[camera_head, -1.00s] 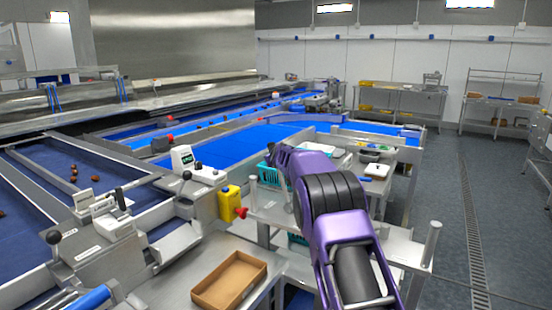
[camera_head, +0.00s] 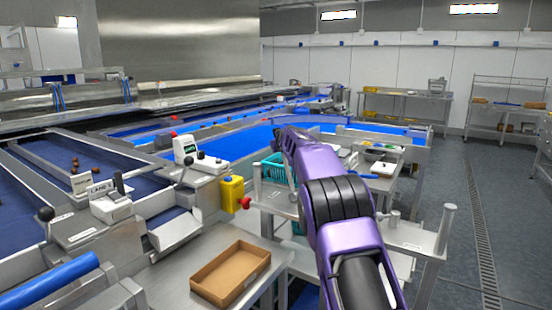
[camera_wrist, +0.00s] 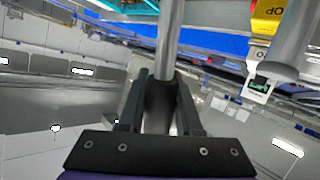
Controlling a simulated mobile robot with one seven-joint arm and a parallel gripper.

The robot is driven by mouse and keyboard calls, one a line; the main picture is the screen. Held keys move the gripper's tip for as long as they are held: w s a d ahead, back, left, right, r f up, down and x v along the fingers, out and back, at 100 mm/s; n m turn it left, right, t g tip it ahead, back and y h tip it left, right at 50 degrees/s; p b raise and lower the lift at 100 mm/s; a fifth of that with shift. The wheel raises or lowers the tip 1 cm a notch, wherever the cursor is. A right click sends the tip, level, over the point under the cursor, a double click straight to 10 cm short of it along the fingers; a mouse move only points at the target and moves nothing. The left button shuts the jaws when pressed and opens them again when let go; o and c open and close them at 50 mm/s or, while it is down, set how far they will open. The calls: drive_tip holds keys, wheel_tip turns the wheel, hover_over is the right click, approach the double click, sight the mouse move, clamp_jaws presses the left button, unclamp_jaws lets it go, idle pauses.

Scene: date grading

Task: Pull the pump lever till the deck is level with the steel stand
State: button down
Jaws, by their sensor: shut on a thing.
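In the wrist view my gripper (camera_wrist: 162,95) is shut around a grey metal bar (camera_wrist: 170,40), which looks like the pump lever; a dark part of it sits between the fingers. In the head view my purple arm reaches forward and hides my gripper and the lever. A steel cart with corner posts (camera_head: 446,232) stands under and right of my arm; its top looks like the deck, but I cannot tell for sure. I cannot tell which steel surface is the stand, nor compare their heights.
A cardboard tray (camera_head: 231,274) lies on a steel table in front. A yellow box with a red knob (camera_head: 232,194) and conveyor controls stand to the left. A teal crate (camera_head: 273,171) and a white-lidded container (camera_head: 381,169) lie beyond. The floor at the right is clear.

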drive_tip(key=shift+s+d+f+b, duration=0.15)
drive_tip(key=shift+s+d+b, duration=0.15)
drive_tip(key=shift+b, duration=0.35)
drive_tip(key=s+d, duration=0.1)
drive_tip(key=s+d+r+m+t+y, duration=0.1)
drive_tip(key=shift+d+t+b, duration=0.3)
drive_tip(key=shift+d+b, duration=0.05)
drive_tip(key=shift+b, duration=0.05)
drive_tip(key=shift+d+m, duration=0.1)
drive_tip(key=shift+m, duration=0.2)
